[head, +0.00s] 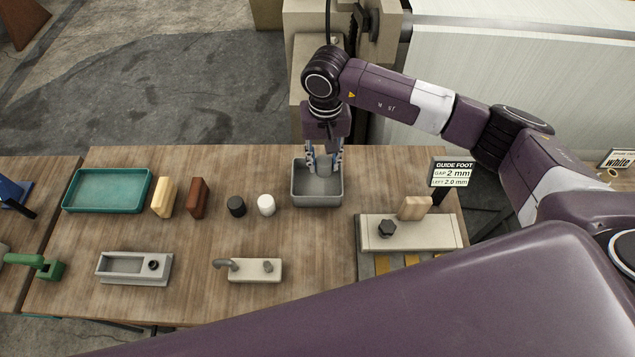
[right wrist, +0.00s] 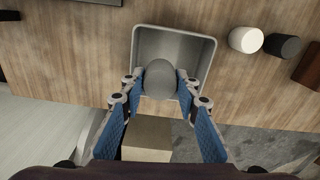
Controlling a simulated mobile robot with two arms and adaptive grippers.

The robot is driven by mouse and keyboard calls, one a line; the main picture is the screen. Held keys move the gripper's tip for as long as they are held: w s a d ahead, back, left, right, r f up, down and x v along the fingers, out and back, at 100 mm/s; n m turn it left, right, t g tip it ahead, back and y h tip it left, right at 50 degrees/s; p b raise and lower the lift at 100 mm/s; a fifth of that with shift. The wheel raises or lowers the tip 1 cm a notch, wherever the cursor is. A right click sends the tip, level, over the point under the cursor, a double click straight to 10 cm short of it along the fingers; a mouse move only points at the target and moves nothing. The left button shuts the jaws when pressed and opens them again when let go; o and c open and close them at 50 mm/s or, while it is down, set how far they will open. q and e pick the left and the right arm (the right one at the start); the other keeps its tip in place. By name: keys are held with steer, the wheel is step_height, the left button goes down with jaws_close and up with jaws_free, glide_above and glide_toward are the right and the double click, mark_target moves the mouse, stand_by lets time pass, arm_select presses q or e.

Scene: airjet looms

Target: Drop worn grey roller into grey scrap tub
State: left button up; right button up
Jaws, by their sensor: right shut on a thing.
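The worn grey roller (right wrist: 160,80) is between the fingertips of my right gripper (right wrist: 158,95), which is shut on it. In the right wrist view it lies in front of the open mouth of the grey scrap tub (right wrist: 193,45). In the head view my right gripper (head: 323,160) points down at the back of the tub (head: 317,201), with the roller between its fingers. I cannot tell whether the roller touches the tub. The left gripper is not in view.
A white roller (head: 266,205) and a black roller (head: 236,206) stand left of the tub. Brown (head: 197,198) and cream (head: 163,197) blocks and a teal tray (head: 66,204) are farther left. A guide-foot sign (head: 451,173) and a beige fixture (head: 440,232) are on the right.

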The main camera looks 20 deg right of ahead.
steer(key=shift+w+d+f+b, duration=0.15)
steer(key=shift+f+b, duration=0.25)
steer(key=shift+f, duration=1.5)
steer(key=o, duration=1.2)
steer(key=shift+o, duration=0.2)
step_height(320, 180, up, 12)
steer(key=shift+r, duration=0.1)
